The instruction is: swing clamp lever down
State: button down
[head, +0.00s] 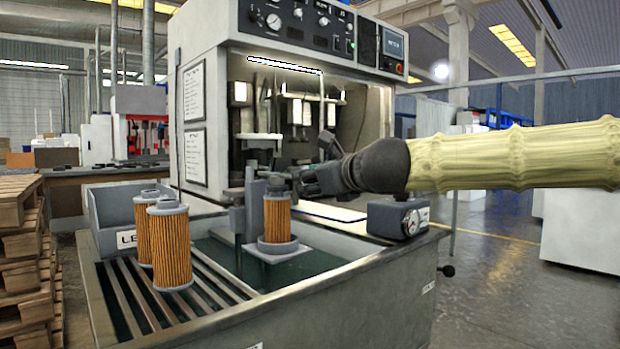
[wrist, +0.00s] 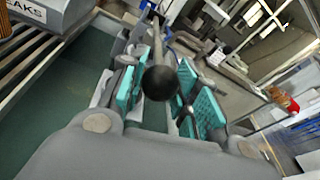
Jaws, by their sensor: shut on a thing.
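The clamp lever is a grey rod with a black ball knob (wrist: 160,83) in the wrist view. The rod runs between the teal pads of my gripper (wrist: 165,95), and the knob sits on the near side, toward the camera. My gripper is shut on the lever. In the head view my gripper (head: 303,183) reaches in from the right at the top of the clamp fixture (head: 252,205). An orange pleated filter cartridge (head: 277,218) stands upright in the fixture's round seat, under the clamp head. The lever is mostly hidden behind my gripper there.
Two more cartridges (head: 171,247) stand on the slatted rack at left, beside a grey labelled bin (head: 108,240). A small gauge box (head: 398,217) sits on the bench's right rim, below my arm. The test cabinet (head: 205,120) rises behind the fixture.

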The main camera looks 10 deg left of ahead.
jog(key=shift+f, duration=0.2)
jog(key=c, duration=1)
grip_release()
jog(key=shift+w+d, duration=0.1)
jog(key=shift+c, duration=0.2)
jog(key=shift+s+d+r, duration=0.2)
jog(key=shift+s+d, duration=0.15)
jog(key=shift+s, duration=0.15)
jog(key=v, duration=1)
jog(key=shift+s+d, duration=0.25)
jog(key=shift+r, duration=0.1)
